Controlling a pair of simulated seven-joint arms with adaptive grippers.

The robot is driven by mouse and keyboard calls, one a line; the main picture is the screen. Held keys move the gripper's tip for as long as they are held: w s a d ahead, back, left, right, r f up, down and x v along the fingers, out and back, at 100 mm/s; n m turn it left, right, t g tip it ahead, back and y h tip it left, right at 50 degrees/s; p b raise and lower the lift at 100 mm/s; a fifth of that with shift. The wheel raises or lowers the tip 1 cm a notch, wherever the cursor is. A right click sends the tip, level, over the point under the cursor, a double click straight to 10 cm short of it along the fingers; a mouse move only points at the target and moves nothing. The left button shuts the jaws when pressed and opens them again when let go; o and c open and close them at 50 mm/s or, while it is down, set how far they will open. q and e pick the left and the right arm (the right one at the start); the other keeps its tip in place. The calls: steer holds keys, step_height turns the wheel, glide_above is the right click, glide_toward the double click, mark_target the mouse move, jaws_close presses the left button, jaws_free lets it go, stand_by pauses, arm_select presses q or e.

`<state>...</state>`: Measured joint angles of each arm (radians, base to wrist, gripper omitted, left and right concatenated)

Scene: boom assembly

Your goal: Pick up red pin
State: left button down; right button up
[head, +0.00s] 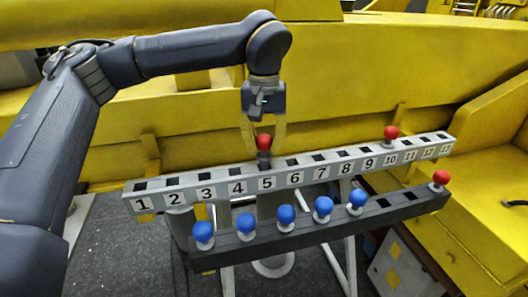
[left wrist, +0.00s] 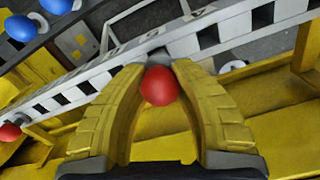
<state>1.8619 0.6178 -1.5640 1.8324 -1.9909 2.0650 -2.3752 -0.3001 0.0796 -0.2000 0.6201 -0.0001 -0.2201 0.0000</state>
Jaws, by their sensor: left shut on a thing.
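A red pin (head: 264,142) stands upright at slot 5 of the numbered white rail (head: 222,191). My left gripper (head: 263,147) comes down from above with its yellow fingers on both sides of this pin. In the left wrist view the gripper (left wrist: 157,68) is closed around the pin's shaft, just past its red ball (left wrist: 160,86). The fingers hide the pin's lower end, so I cannot tell how deep it sits. A second red pin (head: 391,132) stands near slot 10. A third red pin (head: 440,177) is at the right end of the dark front rail. My right gripper is not in view.
The dark front rail (head: 300,238) holds several blue pins (head: 286,215) along its left and middle part, with empty slots towards the right. A large yellow machine body (head: 345,80) rises close behind the rails. Grey support legs stand below.

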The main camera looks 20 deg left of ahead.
arm_select(q)
step_height(320, 180, up, 17)
stand_by(0.4)
steer(key=shift+r, duration=0.15)
stand_by(0.3)
step_height(320, 180, up, 7)
stand_by(1.3)
steer(key=shift+r, duration=0.1)
